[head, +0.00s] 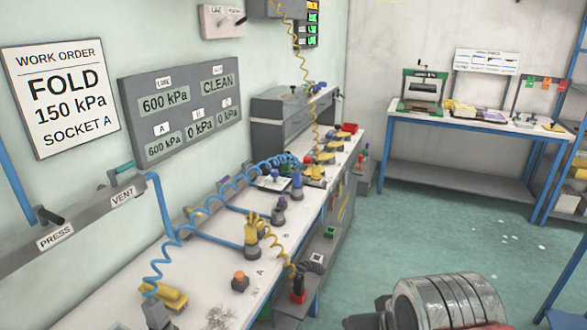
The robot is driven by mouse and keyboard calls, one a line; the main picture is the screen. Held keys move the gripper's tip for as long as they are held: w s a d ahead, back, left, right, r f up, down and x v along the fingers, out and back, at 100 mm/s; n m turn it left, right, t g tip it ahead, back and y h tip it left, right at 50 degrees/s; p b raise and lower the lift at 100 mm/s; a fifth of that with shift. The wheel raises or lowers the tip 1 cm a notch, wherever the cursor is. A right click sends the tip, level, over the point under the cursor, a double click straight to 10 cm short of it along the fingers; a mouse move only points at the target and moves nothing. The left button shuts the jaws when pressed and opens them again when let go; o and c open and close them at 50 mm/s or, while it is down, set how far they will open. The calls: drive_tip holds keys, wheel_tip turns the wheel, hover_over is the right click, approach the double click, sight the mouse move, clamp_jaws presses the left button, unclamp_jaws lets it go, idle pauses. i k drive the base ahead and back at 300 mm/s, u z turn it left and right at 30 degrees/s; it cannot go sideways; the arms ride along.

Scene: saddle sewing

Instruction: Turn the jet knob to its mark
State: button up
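No part in the head view is labelled as the jet knob, and I cannot tell which part it is or see a mark for it. An orange-topped knob (240,281) stands on the near part of the white workbench (205,285), by a letter A. A ribbed metal cylinder at the lower right seems to be part of my arm. My gripper's fingers do not show.
Blue and yellow coiled hoses cross the workbench. On the wall are a work order sign (61,93), a pressure board (180,104) and a rail with PRESS and VENT levers (85,220). A blue-framed table (470,130) stands at the back right. Green floor (410,220) lies open between.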

sight(274, 174)
drive_tip(key=z, duration=1.15)
drive_tip(key=i, duration=2.9)
drive_tip(key=u, duration=0.5)
